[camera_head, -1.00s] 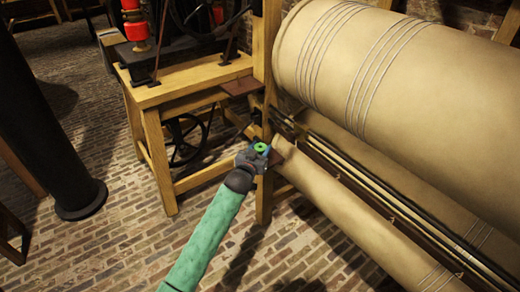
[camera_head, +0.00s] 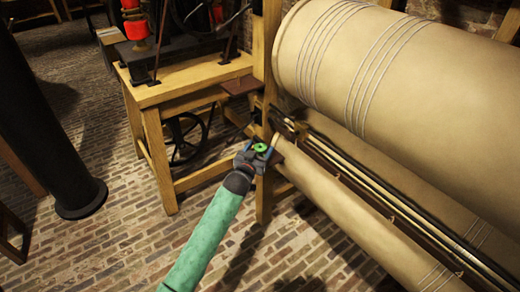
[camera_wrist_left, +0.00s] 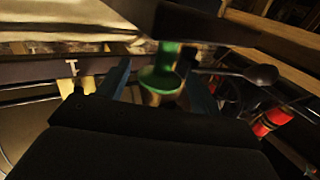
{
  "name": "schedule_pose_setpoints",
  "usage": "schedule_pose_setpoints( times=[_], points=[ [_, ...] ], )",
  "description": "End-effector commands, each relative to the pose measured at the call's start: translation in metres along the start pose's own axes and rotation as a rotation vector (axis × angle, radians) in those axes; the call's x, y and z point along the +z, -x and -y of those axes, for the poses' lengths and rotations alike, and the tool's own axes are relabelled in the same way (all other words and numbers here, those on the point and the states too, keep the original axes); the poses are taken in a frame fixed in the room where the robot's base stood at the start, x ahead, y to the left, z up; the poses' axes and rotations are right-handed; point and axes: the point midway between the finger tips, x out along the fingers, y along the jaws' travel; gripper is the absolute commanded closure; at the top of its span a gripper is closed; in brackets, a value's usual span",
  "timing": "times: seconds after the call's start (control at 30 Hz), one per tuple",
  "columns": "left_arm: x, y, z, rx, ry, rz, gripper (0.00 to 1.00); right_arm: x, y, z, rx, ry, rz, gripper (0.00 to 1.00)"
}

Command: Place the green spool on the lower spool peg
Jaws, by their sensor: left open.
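The green spool (camera_head: 260,147) sits at the end of my left arm beside the loom's wooden post. In the left wrist view the spool (camera_wrist_left: 161,80) stands between the two bluish fingers, with a green flange above and below a darker green middle. My left gripper (camera_head: 261,151) is open around it, and it also shows in the left wrist view (camera_wrist_left: 160,88). Gaps show between the spool and both fingers there. I cannot make out the lower spool peg; the spool and gripper may hide it. My right gripper is not in view.
A large tan cloth roll (camera_head: 400,90) fills the right, with a lower roll (camera_head: 345,205) and long rails beneath. A wooden stand (camera_head: 165,92) with red parts (camera_head: 136,24) is behind left. A black column (camera_head: 45,130) stands far left. Brick floor (camera_head: 120,245) is clear at front left.

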Motion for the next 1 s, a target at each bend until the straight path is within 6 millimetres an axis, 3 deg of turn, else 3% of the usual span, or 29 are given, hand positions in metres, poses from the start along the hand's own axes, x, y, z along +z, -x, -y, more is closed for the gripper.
schedule_pose_setpoints(
  times=[0.5,0.7,1.0],
  points=[
    [0.002,0.091,0.000,0.000,0.000,0.001,0.35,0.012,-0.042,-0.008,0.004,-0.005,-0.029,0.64],
    [0.001,0.108,0.000,0.000,0.000,0.001,0.35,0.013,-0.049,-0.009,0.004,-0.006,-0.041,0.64],
    [0.007,0.117,-0.002,-0.003,0.006,0.020,0.35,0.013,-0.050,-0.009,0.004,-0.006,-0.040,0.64]
  ],
)
